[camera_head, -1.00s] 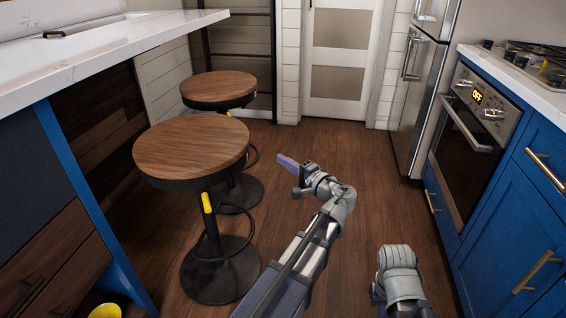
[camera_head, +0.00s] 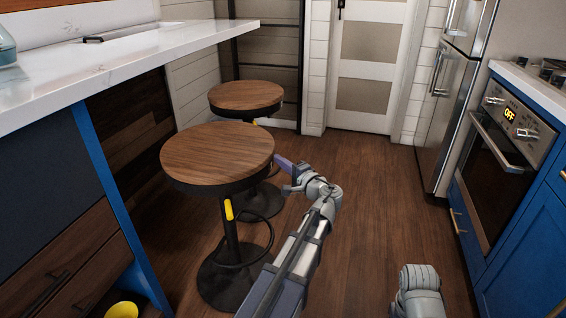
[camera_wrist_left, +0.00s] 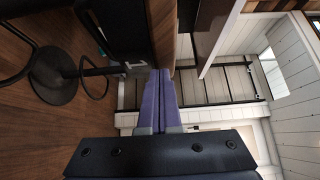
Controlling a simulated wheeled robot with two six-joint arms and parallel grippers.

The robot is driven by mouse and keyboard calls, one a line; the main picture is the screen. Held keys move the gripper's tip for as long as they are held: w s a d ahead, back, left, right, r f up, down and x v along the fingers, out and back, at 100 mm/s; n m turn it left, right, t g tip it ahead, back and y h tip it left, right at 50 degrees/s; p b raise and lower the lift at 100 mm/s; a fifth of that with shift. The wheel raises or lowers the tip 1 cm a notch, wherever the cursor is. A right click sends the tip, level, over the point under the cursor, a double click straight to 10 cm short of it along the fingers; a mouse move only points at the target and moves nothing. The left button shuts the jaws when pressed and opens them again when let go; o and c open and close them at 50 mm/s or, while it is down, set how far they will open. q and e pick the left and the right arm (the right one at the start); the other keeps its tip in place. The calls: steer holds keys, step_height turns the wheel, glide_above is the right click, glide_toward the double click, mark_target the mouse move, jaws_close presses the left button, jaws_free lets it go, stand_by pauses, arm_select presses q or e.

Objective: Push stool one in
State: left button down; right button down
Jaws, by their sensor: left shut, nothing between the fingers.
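Two round stools with brown wooden seats and black pedestals stand beside the counter in the head view. The near stool (camera_head: 217,155) has a yellow mark on its post; the far stool (camera_head: 246,97) is partly hidden behind it. My left gripper (camera_head: 284,163) has purple fingers, shut and empty, just right of the near seat's edge in the picture. I cannot tell whether it touches a stool. In the left wrist view the shut fingers (camera_wrist_left: 161,100) point ahead, with a dark stool base (camera_wrist_left: 56,82) to the left. My right gripper is out of view.
The white counter (camera_head: 150,50) overhangs at the left, with a blue end panel (camera_head: 115,200) below. A yellow bowl-like object (camera_head: 122,310) lies low at the left. The oven (camera_head: 495,150) and fridge (camera_head: 445,90) line the right. The wooden floor (camera_head: 370,200) between is clear.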

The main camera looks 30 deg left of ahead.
mark_target(195, 157)
arm_select(q)
steer(key=shift+a, duration=0.1)
steer(key=s+a, duration=0.3)
steer(key=a, duration=1)
steer(key=s+a, duration=0.3)
steer(key=a, duration=1)
steer(key=s+a, duration=0.3)
steer(key=a, duration=0.9)
steer(key=shift+s+a, duration=0.25)
steer(key=shift+a, duration=0.15)
steer(key=d, duration=0.1)
steer(key=w+d, duration=0.1)
steer(key=d, duration=0.1)
steer(key=shift+w+d, duration=0.2)
steer(key=shift+d, duration=0.1)
steer(key=v, duration=1)
steer(key=shift+w+d, duration=0.2)
steer(key=shift+w, duration=0.15)
steer(key=shift+d, duration=0.25)
